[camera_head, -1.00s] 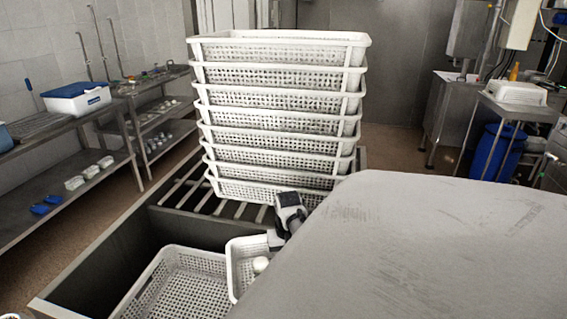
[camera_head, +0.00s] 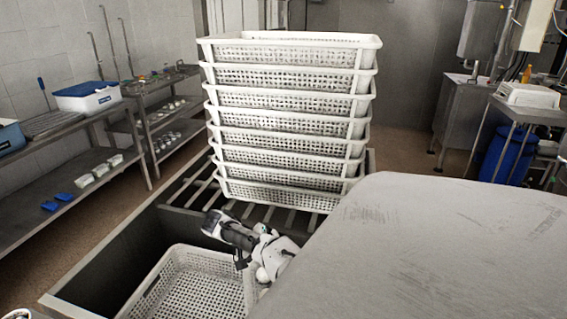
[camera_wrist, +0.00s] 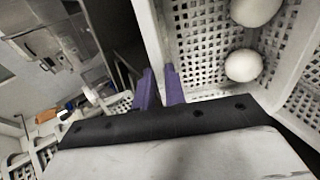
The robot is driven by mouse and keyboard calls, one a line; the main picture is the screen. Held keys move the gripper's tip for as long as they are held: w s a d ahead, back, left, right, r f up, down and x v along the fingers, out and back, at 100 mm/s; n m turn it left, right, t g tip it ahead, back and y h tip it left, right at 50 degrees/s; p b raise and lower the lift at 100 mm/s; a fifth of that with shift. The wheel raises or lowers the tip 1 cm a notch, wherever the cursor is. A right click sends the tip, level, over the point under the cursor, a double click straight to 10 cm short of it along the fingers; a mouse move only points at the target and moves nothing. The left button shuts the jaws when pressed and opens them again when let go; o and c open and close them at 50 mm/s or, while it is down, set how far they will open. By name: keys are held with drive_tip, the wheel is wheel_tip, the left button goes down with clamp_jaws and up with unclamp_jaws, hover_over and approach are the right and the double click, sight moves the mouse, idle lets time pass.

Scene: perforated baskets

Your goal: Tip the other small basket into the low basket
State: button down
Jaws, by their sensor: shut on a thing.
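My gripper (camera_wrist: 159,80) shows in the wrist view with its purple fingers shut on the rim of a small white perforated basket (camera_wrist: 152,30). Two round white items (camera_wrist: 243,65) lie inside this basket. In the head view my wrist is above the back right side of the low basket (camera_head: 163,262), in front of the stack. The low basket is white and perforated, and the part of its inside that shows looks empty. The small basket cannot be made out in the head view, where my arm and a large grey shape hide that area.
A tall stack of white baskets (camera_head: 290,105) stands on a slatted metal rack (camera_head: 190,191) just behind. Steel shelves (camera_head: 125,160) with a blue-and-white box (camera_head: 87,97) are at the left. A blue barrel (camera_head: 500,155) stands at the far right.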

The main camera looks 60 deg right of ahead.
drive_tip(key=w+a+r+g+h, duration=0.1)
drive_tip(key=w+a+g+h, duration=0.6)
drive_tip(key=w+g, duration=0.1)
drive_tip(key=shift+w+a+r+b, duration=0.35)
drive_tip(key=shift+w+a+b, duration=0.1)
drive_tip(key=shift+w, duration=0.15)
idle(0.4)
drive_tip(key=shift+d, duration=0.1)
idle(0.8)
